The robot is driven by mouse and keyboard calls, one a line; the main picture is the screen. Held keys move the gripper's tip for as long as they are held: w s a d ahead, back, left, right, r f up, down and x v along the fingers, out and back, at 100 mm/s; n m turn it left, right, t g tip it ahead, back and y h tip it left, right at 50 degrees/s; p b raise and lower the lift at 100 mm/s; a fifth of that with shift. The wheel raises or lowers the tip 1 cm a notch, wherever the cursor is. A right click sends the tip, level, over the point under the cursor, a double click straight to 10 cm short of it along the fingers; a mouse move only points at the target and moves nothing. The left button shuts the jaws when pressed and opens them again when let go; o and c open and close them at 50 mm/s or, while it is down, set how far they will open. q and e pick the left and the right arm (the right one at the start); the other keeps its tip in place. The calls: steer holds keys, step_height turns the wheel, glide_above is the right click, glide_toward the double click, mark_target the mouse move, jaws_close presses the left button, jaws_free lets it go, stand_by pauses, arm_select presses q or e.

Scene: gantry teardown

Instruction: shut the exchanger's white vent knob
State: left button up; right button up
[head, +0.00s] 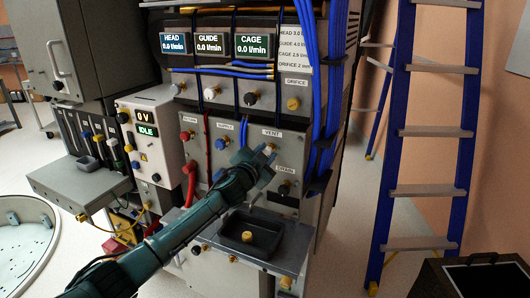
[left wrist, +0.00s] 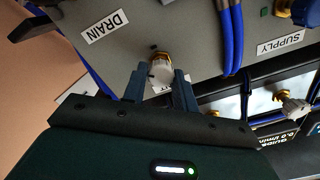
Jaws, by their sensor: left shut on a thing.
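The exchanger's grey panel (head: 207,160) carries the labels VENT and DRAIN on its right side in the head view. The white vent knob (left wrist: 161,76), on a brass stem, sits between the two fingers of my left gripper (left wrist: 160,70) in the left wrist view. My left gripper (head: 268,157) reaches the panel under the VENT label in the head view, shut on this knob. The fingers hide part of the knob, and its turn angle is hard to tell. My right gripper is not in view.
Blue hoses (head: 323,120) run down on the right. A black tray (head: 250,234) juts out below. A blue ladder (head: 395,130) stands at right.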

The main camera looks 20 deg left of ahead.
arm_select(q)
steer(key=m+p, duration=0.1)
steer(key=m, duration=0.4)
steer(key=shift+m, duration=0.4)
steer(key=m, duration=0.4)
steer(key=shift+d+m+p, duration=0.1)
steer(key=shift+m+p, duration=0.2)
steer(key=shift+f+m, duration=0.1)
steer(key=shift+m, duration=0.2)
steer(key=o, duration=1)
steer(key=shift+c, duration=0.2)
steer(key=shift+s, duration=0.1)
steer(key=s+a, duration=0.1)
steer(key=s, duration=1.2)
steer(key=shift+a, duration=0.4)
steer(key=shift+w, duration=0.1)
